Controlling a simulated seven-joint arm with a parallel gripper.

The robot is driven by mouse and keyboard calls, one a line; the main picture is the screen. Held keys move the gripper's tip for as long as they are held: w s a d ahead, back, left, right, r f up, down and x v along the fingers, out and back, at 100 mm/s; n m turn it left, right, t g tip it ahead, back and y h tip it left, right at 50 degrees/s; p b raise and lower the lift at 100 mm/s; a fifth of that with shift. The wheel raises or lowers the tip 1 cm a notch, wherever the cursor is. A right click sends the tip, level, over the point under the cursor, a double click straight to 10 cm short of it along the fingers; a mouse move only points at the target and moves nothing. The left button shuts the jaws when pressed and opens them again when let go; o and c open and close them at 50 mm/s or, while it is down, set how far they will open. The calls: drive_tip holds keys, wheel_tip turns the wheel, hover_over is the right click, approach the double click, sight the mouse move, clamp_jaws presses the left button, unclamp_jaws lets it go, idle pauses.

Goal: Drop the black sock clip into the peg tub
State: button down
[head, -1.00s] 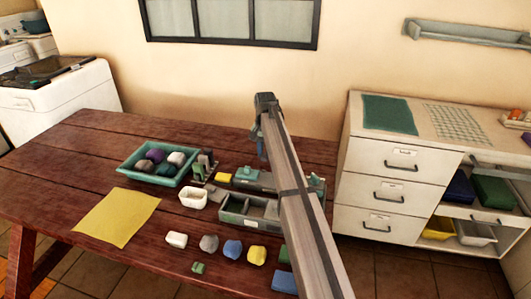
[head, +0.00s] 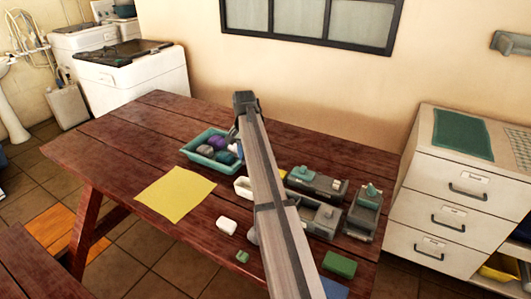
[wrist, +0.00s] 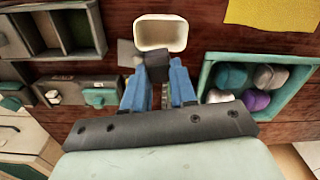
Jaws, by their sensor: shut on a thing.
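In the wrist view my gripper (wrist: 157,88) has its blue fingers shut on a dark block-like thing, which looks like the black sock clip (wrist: 153,66). Its lower part is hidden between the fingers. A small white open tub (wrist: 139,38), which looks like the peg tub, stands just beyond the fingertips. The clip overlaps the tub's near edge in the picture; I cannot tell its height above it. In the head view the white tub (head: 241,188) stands on the table, partly hidden by my arm. The clip cannot be made out there.
A teal tray (head: 190,155) with several rolled bundles stands beside the tub. A yellow cloth (head: 176,194) lies in front. Grey compartment boxes (head: 318,216) stand right of my arm. A white bundle (head: 227,224) and green blocks (head: 340,264) lie nearer. The table's left part is clear.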

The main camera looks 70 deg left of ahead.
drive_tip(key=shift+w+d+m, duration=0.15)
drive_tip(key=shift+d+m, duration=0.35)
drive_tip(key=shift+m, duration=0.7)
drive_tip(key=shift+f, duration=0.15)
drive_tip(key=shift+f, duration=2.9)
drive_tip(key=c, duration=0.8)
unclamp_jaws()
